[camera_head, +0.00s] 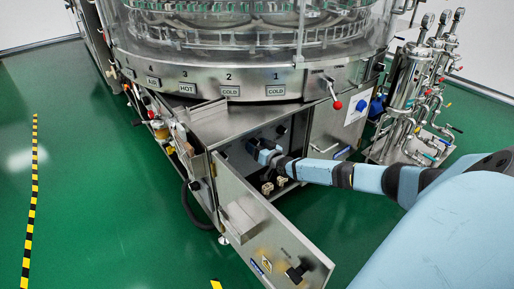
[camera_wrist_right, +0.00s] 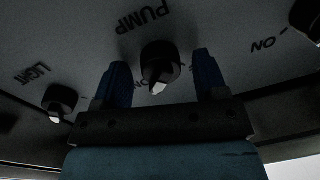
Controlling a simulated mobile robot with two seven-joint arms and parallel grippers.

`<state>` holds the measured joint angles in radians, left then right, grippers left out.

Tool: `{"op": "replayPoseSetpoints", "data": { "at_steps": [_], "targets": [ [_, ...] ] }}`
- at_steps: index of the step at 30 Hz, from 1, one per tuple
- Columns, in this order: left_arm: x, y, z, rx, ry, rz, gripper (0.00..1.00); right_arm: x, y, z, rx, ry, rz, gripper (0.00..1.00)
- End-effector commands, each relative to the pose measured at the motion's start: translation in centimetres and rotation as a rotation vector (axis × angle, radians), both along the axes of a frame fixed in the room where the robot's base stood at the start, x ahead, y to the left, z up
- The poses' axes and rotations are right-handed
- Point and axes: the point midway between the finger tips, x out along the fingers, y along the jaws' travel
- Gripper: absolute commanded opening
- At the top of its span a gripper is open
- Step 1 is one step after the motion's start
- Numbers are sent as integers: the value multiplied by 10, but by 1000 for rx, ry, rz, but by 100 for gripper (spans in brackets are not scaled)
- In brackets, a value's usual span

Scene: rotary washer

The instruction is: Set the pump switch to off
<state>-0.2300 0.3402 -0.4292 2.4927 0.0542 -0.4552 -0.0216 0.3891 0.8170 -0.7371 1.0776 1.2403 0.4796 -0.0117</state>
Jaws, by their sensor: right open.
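The pump switch (camera_wrist_right: 160,62) is a black rotary knob on a grey panel, below the upside-down PUMP label (camera_wrist_right: 143,17) in the right wrist view. Its white-marked end points toward the bottom of that picture, near partly hidden lettering that seems to read ON. My right gripper (camera_wrist_right: 161,66) is open, with one dark blue finger on each side of the knob in the picture. Gaps show between fingers and knob; I cannot tell the depth between them. In the head view my right gripper (camera_head: 262,156) reaches inside the open cabinet, and hides the switch. My left gripper is not in view.
A knob (camera_wrist_right: 60,100) by the LIGHT label and another knob (camera_wrist_right: 306,18) flank the pump switch. The open cabinet door (camera_head: 250,215) stands out below my right arm. A red-tipped lever (camera_head: 335,97) is above.

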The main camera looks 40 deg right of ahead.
Motion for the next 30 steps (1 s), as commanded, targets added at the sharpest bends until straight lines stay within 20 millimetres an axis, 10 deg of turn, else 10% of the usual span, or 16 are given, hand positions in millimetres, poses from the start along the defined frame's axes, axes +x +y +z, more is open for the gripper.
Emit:
{"op": "replayPoseSetpoints", "data": {
  "at_steps": [5, 12, 30],
  "targets": [
    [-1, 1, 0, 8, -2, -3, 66, 0, 0, 0, 0, 0, 0, 66],
    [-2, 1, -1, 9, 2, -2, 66, 0, 0, 0, 0, 0, 0, 17],
    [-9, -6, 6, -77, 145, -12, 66, -1, 1, 4, -206, 27, 0, 17]
  ]
}}
